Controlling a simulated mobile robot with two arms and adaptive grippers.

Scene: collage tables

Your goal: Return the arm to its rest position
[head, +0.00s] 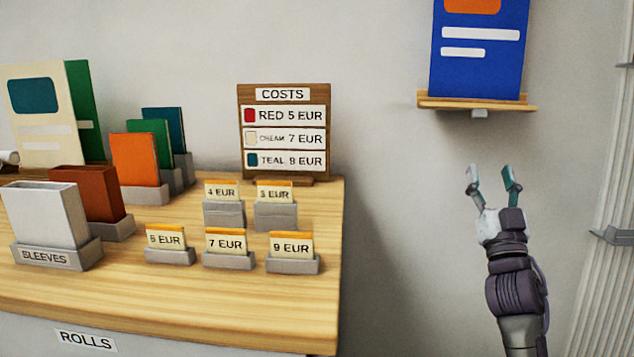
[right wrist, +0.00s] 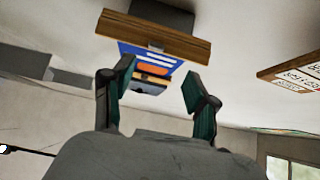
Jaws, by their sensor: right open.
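My right gripper (head: 494,178) is raised in free space to the right of the table, with its fingers pointing up. Its fingers are apart and nothing is between them. It is below a small wooden wall shelf (head: 478,103) and does not touch it. In the right wrist view the open fingers (right wrist: 158,92) show from behind, with the underside of the shelf (right wrist: 150,38) beyond them. My left gripper is not in view.
A blue board (head: 478,62) stands on the shelf. The wooden table (head: 170,300) at left holds price cards (head: 226,242), sleeves (head: 50,215), coloured books (head: 135,160) and a costs sign (head: 284,131). A ribbed white column (head: 610,180) stands at far right. Bare wall surrounds the gripper.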

